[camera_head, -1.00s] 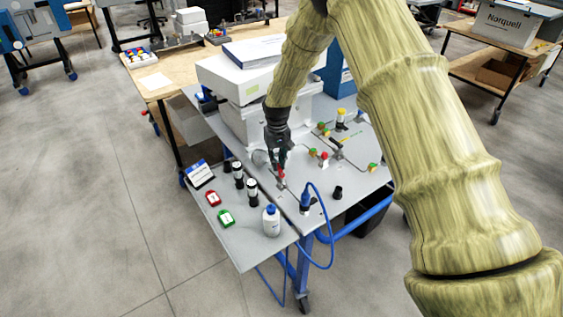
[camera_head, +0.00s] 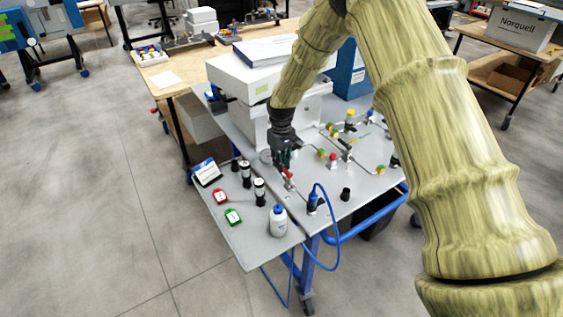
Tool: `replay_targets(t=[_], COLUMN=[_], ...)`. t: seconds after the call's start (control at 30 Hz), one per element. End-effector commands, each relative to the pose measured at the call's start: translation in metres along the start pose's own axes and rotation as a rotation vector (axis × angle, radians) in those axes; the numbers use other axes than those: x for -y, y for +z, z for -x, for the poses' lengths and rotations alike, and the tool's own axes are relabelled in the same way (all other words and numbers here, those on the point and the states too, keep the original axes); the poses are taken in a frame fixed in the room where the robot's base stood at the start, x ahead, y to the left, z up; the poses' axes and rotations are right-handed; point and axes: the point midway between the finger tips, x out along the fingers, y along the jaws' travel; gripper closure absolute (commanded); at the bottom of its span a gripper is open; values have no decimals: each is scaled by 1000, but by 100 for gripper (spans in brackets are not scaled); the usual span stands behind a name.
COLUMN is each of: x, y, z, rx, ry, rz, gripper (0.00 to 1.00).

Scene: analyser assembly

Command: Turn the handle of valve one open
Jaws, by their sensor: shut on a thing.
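My gripper (camera_head: 283,163) is black and points down at the front left part of the grey bench top, below my pale, wood-like arm. It is shut on a small red valve handle (camera_head: 288,173), which shows just below the fingertips. The fingers hide part of this handle, and its exact angle is hard to tell. The handle sits on a thin pipe line on the bench. Another red-topped valve (camera_head: 333,157) stands to the right, apart from the gripper. No valve number is readable.
A white analyser (camera_head: 240,80) stands behind the gripper. A blue connector (camera_head: 312,200) with a looping hose is in front. A white bottle (camera_head: 278,220) and several black-and-white vials stand on the left side shelf (camera_head: 240,250). Green and yellow fittings lie to the right.

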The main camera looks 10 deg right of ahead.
Motion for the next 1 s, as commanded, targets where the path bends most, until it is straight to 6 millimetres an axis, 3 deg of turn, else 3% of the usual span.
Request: replay_targets(t=[0.1,0.13,0.23,0.67,1.0], x=[0,0,0,0,-1], y=[0,0,0,0,0], z=[1,1,1,7,62], rx=[0,0,0,-1,-2], ry=[1,1,1,1,1], rz=[1,1,1,0,1], gripper=[100,82,64,64,64])
